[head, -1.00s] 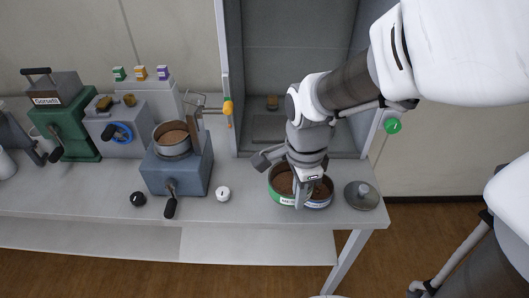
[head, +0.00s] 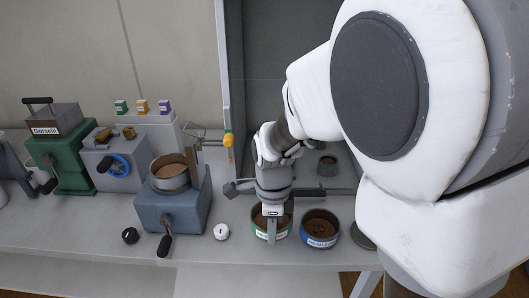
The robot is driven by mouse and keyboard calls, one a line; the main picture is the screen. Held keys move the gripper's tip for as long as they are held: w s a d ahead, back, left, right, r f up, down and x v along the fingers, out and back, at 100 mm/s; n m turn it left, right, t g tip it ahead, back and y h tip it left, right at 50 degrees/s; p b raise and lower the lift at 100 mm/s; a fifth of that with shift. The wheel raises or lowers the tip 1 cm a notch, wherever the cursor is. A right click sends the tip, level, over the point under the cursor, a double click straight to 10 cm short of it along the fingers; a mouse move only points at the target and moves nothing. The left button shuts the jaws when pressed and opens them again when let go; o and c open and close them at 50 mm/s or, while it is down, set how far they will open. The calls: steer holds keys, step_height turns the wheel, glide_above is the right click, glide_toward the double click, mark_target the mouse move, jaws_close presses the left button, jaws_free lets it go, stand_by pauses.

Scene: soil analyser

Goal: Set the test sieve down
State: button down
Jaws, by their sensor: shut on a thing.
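A round green-banded sieve (head: 256,232) with brown soil inside and a white label stands at the front of the bench, in the head view. My gripper (head: 271,232) points down over it and is shut on its near rim. The hand hides part of its inside. I cannot tell whether its underside touches the bench. A similar blue-banded sieve (head: 320,241) with brown soil is just to its right, with a narrow gap between them.
A grey lid (head: 362,236) is right of the blue-banded sieve, partly hidden by my arm. A white knob (head: 221,231) is close on the left, beside a blue-grey machine (head: 174,212) carrying a soil pan (head: 170,173).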

steer(key=shift+w+a+f, duration=0.5)
steer(key=shift+w+f, duration=0.15)
steer(key=shift+w, duration=0.2)
steer(key=shift+f+b, duration=0.7)
steer(key=shift+f, duration=1.2)
steer(key=shift+f, duration=0.15)
steer(key=c, duration=1)
jaws_free()
steer(key=shift+c, duration=0.2)
